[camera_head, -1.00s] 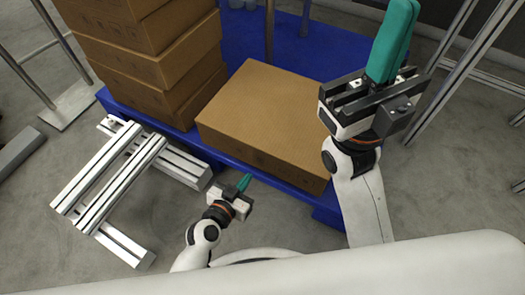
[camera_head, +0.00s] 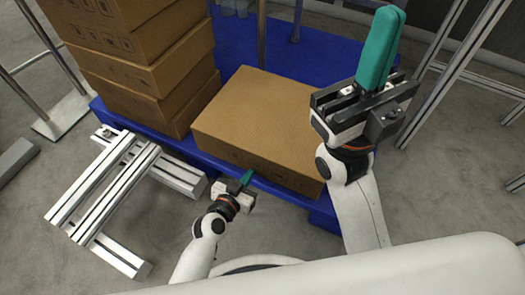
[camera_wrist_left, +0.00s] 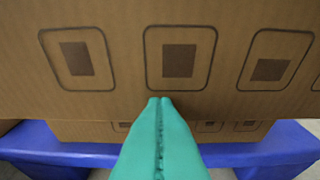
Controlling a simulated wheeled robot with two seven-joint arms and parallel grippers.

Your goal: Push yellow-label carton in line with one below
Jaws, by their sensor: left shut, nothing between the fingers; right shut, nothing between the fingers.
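A brown carton (camera_head: 262,120) sits on the right part of the blue pallet. No yellow label shows in either view. In the left wrist view, an upper carton (camera_wrist_left: 226,62) with printed square marks juts toward the camera over a lower carton (camera_wrist_left: 85,131). My left gripper (camera_head: 247,179) is shut and empty at the near side of this carton; in the left wrist view its closed teal fingertips (camera_wrist_left: 160,102) are at the upper carton's face, contact unclear. My right gripper (camera_head: 382,48) is shut and empty, raised at the carton's right.
A stack of several brown cartons (camera_head: 150,62) stands on the pallet's left part. The blue pallet (camera_head: 318,52) has free room at the back. A metal profile frame (camera_head: 112,195) lies on the floor left of my left arm. Metal posts (camera_head: 455,75) stand at the right.

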